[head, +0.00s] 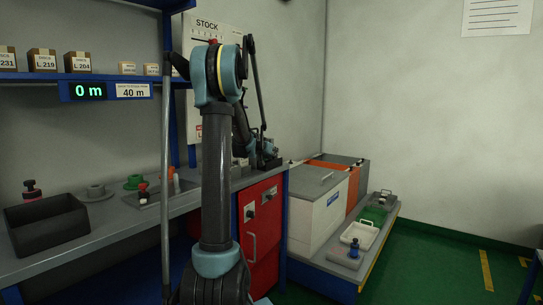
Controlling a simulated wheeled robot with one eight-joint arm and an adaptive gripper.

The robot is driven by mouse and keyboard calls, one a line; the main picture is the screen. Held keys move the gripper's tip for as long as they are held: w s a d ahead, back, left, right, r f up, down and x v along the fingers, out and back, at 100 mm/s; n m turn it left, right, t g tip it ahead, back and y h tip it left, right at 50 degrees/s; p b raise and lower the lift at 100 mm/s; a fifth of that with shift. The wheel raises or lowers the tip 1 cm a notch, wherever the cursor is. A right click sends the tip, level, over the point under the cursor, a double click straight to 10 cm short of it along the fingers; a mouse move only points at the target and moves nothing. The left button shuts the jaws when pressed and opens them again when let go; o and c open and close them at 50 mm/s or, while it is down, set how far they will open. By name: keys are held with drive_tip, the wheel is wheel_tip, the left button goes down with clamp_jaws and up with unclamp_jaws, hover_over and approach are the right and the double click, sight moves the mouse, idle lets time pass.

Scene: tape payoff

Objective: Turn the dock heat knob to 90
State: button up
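My arm rises in the middle of the head view, and its far end reaches over the right end of the workbench (112,219). My gripper (266,157) is small and dark there, close to dark items on the bench top. I cannot tell whether its fingers are apart or whether it touches anything. No knob clearly marked as dock heat can be read. The red cabinet (262,222) under the bench's right end carries small dark knob-like parts (249,213) on its front. Their settings are too small to read. My arm hides part of the bench top.
A shelf of boxes (42,60) has a "0 m" display (88,91). A white chest (318,209) stands right of the cabinet.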

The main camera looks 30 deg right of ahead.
clamp_jaws()
drive_tip(key=shift+s+d+r+n+t+y, duration=0.1)
drive_tip(key=shift+d+n+t+y, duration=0.05)
drive_tip(key=shift+n+t+y, duration=0.55)
drive_tip(key=shift+s+d+r+n+t+y, duration=0.1)
drive_tip(key=shift+n+t+y, duration=0.4)
drive_tip(key=shift+n+t, duration=0.2)
drive_tip(key=shift+s+d+n+t+y, duration=0.1)
drive_tip(key=shift+d+n+t+y, duration=0.05)
drive_tip(key=shift+n+t+y, duration=0.55)
drive_tip(key=shift+s+d+n+t+y, duration=0.15)
drive_tip(key=shift+n+t+y, duration=0.15)
drive_tip(key=shift+n+y, duration=0.4)
drive_tip(key=shift+d+n+t+y, duration=0.2)
drive_tip(key=shift+n+t+y, duration=0.1)
drive_tip(key=shift+n+y, duration=0.4)
drive_tip(key=shift+s+d+n+t+y, duration=0.15)
drive_tip(key=shift+n+t+y, duration=0.15)
drive_tip(key=shift+n+y, duration=0.35)
drive_tip(key=n+y, duration=0.2)
drive_tip(key=d+n+y, duration=0.1)
drive_tip(key=n+y, duration=0.1)
drive_tip(key=y, duration=0.1)
drive_tip(key=shift+w, duration=0.1)
drive_tip(key=shift+w+d+f+n+g+y, duration=0.1)
drive_tip(key=shift+n+g+y, duration=0.05)
drive_tip(key=shift+n+y, duration=0.75)
drive_tip(key=shift+d+n+g+y, duration=0.1)
drive_tip(key=shift+n+g+y, duration=0.05)
drive_tip(key=shift+n+y, duration=0.7)
